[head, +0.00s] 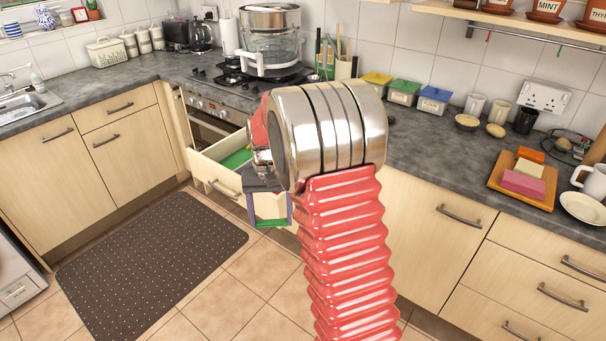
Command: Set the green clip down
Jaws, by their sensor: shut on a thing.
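My gripper (271,217) hangs below the metal wrist near the middle of the head view, in front of the lower cabinets and right of an open drawer. Its two purple-edged fingers point down. A small green strip between the fingertips appears to be the green clip (270,223), held above the floor. The clip is small and mostly hidden, so its shape cannot be told. My red ribbed arm and metal joint cover part of the counter and cabinets behind.
The open drawer (222,172) has a green thing (237,159) inside. A worktop (425,135) runs behind, with yellow, green and blue tubs, cups and an orange tray (494,183) at right. A dark mat (150,262) lies on the tiled floor.

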